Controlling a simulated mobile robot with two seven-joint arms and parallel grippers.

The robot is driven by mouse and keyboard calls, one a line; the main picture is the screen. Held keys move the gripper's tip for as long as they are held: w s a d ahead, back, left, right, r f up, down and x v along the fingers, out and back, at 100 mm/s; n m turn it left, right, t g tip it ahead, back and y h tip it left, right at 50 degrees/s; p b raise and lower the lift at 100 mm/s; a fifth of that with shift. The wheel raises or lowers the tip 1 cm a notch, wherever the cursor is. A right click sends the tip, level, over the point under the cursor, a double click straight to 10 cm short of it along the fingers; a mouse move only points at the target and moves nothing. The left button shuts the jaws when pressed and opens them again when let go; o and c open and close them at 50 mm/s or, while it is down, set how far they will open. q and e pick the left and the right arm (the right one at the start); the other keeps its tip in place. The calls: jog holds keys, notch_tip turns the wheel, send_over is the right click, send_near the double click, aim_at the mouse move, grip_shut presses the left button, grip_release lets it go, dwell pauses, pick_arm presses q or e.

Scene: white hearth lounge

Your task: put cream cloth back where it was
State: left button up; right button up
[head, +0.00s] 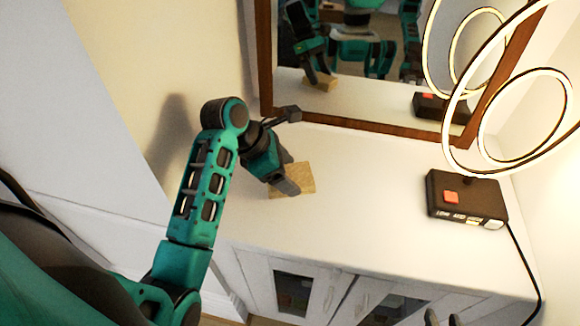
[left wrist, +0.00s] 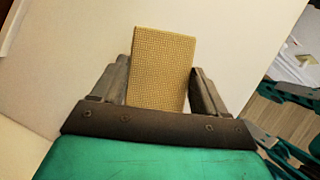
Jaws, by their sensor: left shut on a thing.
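The cream cloth (head: 302,179), a flat tan woven piece, is at the left part of the white cabinet top. My left gripper (head: 288,178) is shut on it, reaching down from the left. In the left wrist view the cloth (left wrist: 162,68) stands out between the two fingers, with a pale surface behind it. I cannot tell whether the cloth touches the cabinet top. Dark tips that look like my right gripper (head: 444,317) show at the bottom edge of the head view, mostly cut off.
The white cabinet top (head: 370,200) is clear in the middle. A black box with a red button (head: 466,200) stands at the right, its cable hanging over the edge. A wood-framed mirror (head: 345,115) is behind, reflecting me. Glowing rings (head: 448,100) stand at the right.

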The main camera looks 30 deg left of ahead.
pick_arm(q)
jog(key=shift+w+f, duration=0.2)
jog(key=shift+f, duration=0.55)
jog(key=o, duration=1.1)
jog(key=shift+s+r, duration=0.1)
pick_arm(e)
jog(key=shift+w, duration=0.45)
pick_arm(q)
jog(key=v, duration=0.7)
jog(key=shift+a+r, duration=0.15)
jog(key=shift+r, duration=0.1)
pick_arm(e)
jog(key=shift+w, duration=0.1)
pick_arm(q)
jog(key=shift+s+f, duration=0.1)
jog(key=shift+s, duration=0.05)
